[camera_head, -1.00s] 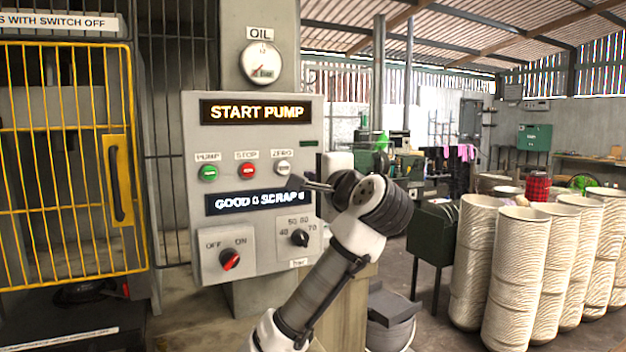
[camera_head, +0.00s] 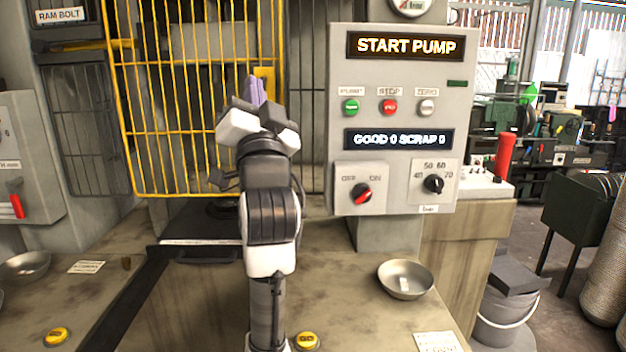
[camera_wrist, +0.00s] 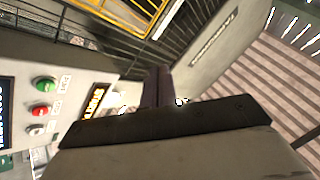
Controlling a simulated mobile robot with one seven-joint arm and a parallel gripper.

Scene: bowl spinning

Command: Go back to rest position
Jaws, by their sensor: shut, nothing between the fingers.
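My gripper (camera_head: 255,91) is shut and empty, pointing up in front of the yellow barred gate (camera_head: 170,100). In the wrist view its two dark fingers (camera_wrist: 157,88) stand together at the middle. The grey control panel (camera_head: 400,220) is to the right of my arm, apart from it. The panel shows a START PUMP display (camera_head: 404,46), a GOOD 0 SCRAP 0 display (camera_head: 398,139), green, red and white buttons, a red switch and a black dial. The green button (camera_wrist: 44,84) and red button (camera_wrist: 40,112) also show at the left of the wrist view.
A metal bowl (camera_head: 405,279) stands on the bench right of my arm, and another bowl (camera_head: 26,265) at the far left. Yellow buttons sit at the front, one marked GO (camera_head: 306,341). A red cylinder (camera_head: 504,157) stands on a cabinet at right. Bare bench lies around the right bowl.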

